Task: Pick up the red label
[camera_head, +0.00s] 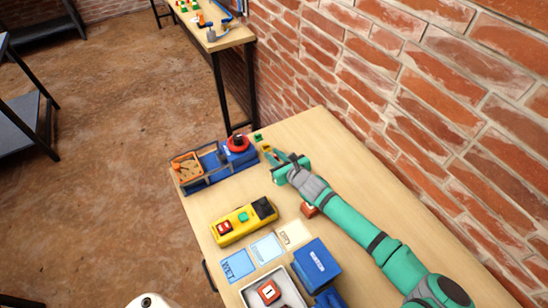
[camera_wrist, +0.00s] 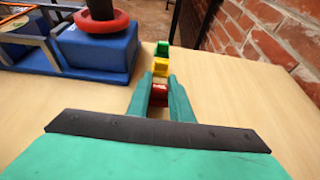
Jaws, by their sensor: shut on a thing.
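The red label (camera_wrist: 159,92) is a small red block with a pale top face. In the wrist view it sits between the two fingers of my gripper (camera_wrist: 159,88), which is shut on it, low over the wooden table. In the head view my gripper (camera_head: 272,157) is at the table's far end, and the red label cannot be made out between the fingers. A yellow block (camera_wrist: 161,67) and a green block (camera_wrist: 162,48) stand in line just beyond the fingertips. They also show in the head view as yellow (camera_head: 266,148) and green (camera_head: 258,138).
A blue fixture (camera_head: 216,165) with a red ring (camera_head: 238,143) stands left of my gripper. A yellow control box (camera_head: 244,220), flat cards (camera_head: 237,265), a blue box (camera_head: 316,262) and a pale tray (camera_head: 248,296) lie nearer. The brick wall (camera_head: 400,90) bounds the right.

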